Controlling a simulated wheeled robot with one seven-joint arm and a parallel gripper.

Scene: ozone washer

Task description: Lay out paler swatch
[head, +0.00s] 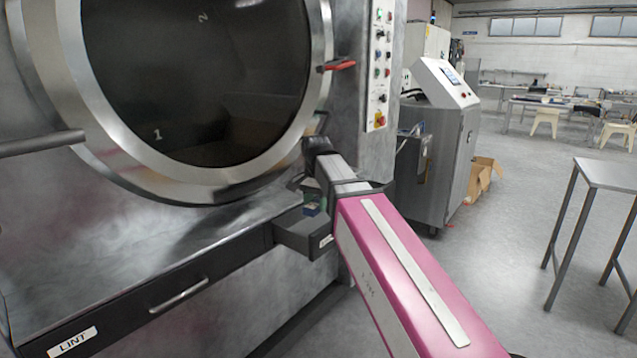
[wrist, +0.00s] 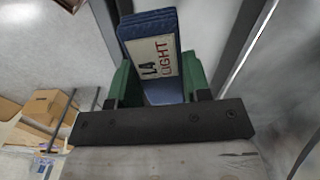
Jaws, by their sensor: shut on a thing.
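My gripper (wrist: 159,82) has green fingers, one on each side of a folded blue denim swatch (wrist: 150,28), and is shut on it. The swatch bears a pale label (wrist: 156,60) reading "L4 LIGHT". In the head view my gripper (head: 316,203) is by the machine's front corner, and a little of the blue swatch (head: 311,209) shows just above a dark box (head: 300,235). I cannot tell whether the swatch touches the box. No other swatch can be made out.
The large washer with its round dark door (head: 200,80) fills the left. Below it is a drawer (head: 140,310) marked "LINT". A control cabinet (head: 435,150) and cardboard box (head: 482,175) stand behind. A metal table (head: 605,175) is at right, with open floor between.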

